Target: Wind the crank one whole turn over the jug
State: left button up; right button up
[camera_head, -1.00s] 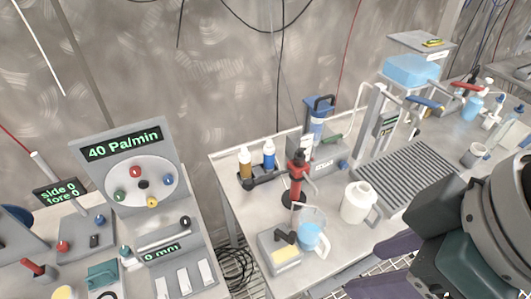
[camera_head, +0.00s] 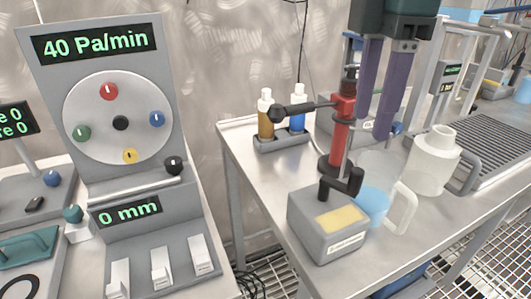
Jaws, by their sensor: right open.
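A red post (camera_head: 342,128) stands on a black base on the right-hand table. A black bar (camera_head: 303,107) with a round knob at its left end reaches left from the post and looks like the crank. A clear jug with blue liquid (camera_head: 374,204) and a pale handle stands in front of the post, partly hidden by a black L-shaped piece (camera_head: 350,184). My right gripper (camera_head: 374,139) points down with its two purple fingers apart, just right of the red post, with nothing between them. I cannot tell whether it touches the post. My left gripper is out of view.
A grey box (camera_head: 330,246) with a yellow pad stands left of the jug. A white jug (camera_head: 433,160) stands to its right. Brown and blue bottles share a holder (camera_head: 281,143) at the back. A grey console (camera_head: 155,204) reads 40 Pa/min and 0 mm.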

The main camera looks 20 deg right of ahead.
aim_at(359, 170)
notch_tip(359, 170, down, 10)
jog(key=shift+r+b, duration=0.1)
jog(key=shift+b, duration=0.45)
grip_shut()
dwell(0.4)
